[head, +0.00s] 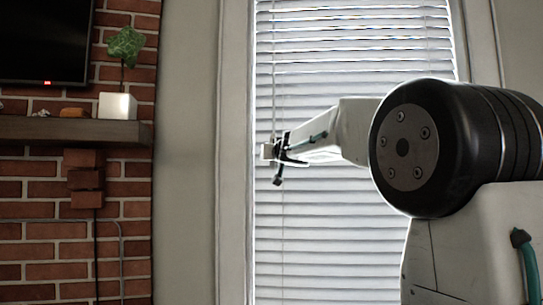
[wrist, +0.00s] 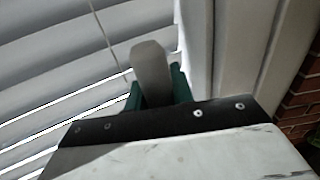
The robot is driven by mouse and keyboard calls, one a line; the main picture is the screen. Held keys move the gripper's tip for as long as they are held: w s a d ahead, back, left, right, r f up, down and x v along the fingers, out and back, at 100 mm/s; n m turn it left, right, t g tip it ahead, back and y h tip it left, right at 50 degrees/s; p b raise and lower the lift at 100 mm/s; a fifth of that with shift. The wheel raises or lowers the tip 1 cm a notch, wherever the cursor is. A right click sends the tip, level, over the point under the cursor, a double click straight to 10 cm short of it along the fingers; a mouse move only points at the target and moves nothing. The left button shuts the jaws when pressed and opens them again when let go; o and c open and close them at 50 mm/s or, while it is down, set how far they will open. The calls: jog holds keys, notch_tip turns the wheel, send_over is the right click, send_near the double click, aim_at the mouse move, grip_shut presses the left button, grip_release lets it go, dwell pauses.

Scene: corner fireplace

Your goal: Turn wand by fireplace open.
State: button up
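The wand (head: 273,85) is a thin rod hanging in front of the white blinds (head: 350,225), near the left side of the window by the fireplace. My gripper (head: 272,154) is at the wand's lower visible part in the head view. Whether it touches or encloses the wand is unclear. In the wrist view my gripper (wrist: 153,88) shows teal parts on both sides of a rounded grey piece, which hides what lies between the fingers. The slats show narrow bright gaps.
The window's left frame (head: 233,150) stands close to my gripper. Further left are the brick fireplace (head: 60,245), a dark mantel (head: 75,131) with a white plant pot (head: 117,106), and a TV (head: 45,40).

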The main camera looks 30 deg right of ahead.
jog(key=shift+c, duration=1.2)
jog(key=shift+f, duration=0.15)
jog(key=shift+s+d+r+m+g+h, duration=0.1)
jog(key=shift+s+d+m+g+h, duration=0.2)
jog(key=shift+m+g+h, duration=2.3)
jog(key=shift+s+d+r+m+g+h, duration=0.1)
jog(key=shift+s+d+m+g+h, duration=0.2)
jog(key=shift+m+g+h, duration=2.35)
jog(key=shift+s+d+r+m+g+h, duration=0.15)
jog(key=shift+s+m+g+h, duration=0.25)
jog(key=shift+m+g+h, duration=1.65)
jog(key=g+y, duration=0.1)
jog(key=g, duration=0.2)
jog(key=shift+f+m+y, duration=0.1)
jog(key=shift+m+y, duration=0.2)
jog(key=o, duration=1)
